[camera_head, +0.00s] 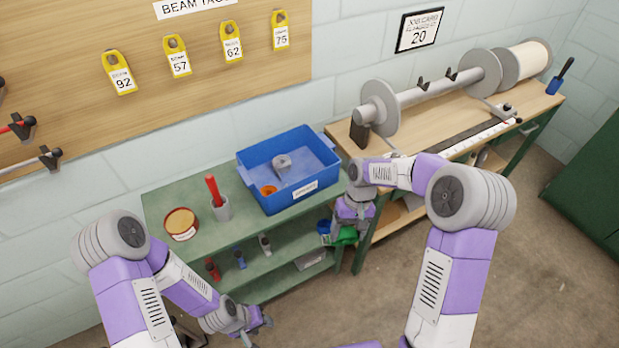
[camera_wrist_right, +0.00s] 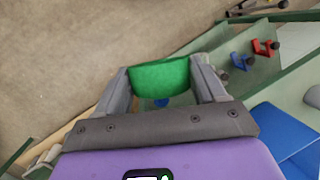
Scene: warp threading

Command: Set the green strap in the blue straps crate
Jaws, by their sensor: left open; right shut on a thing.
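The green strap (camera_head: 347,236) is a rolled band held in my right gripper (camera_head: 345,228), in front of the right end of the green bench. In the right wrist view the green strap (camera_wrist_right: 160,76) sits between both fingers. The blue straps crate (camera_head: 284,204) stands on the bench top, up and left of the right gripper. It holds a grey roll (camera_head: 282,164) and an orange roll (camera_head: 268,190). A blue part, likely the crate (camera_wrist_right: 283,137), shows at the lower right of the right wrist view. My left gripper (camera_head: 262,326) is open and empty, low in front of the bench.
A wooden bench (camera_head: 420,130) with a large spool stands to the right. Open floor lies in front.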

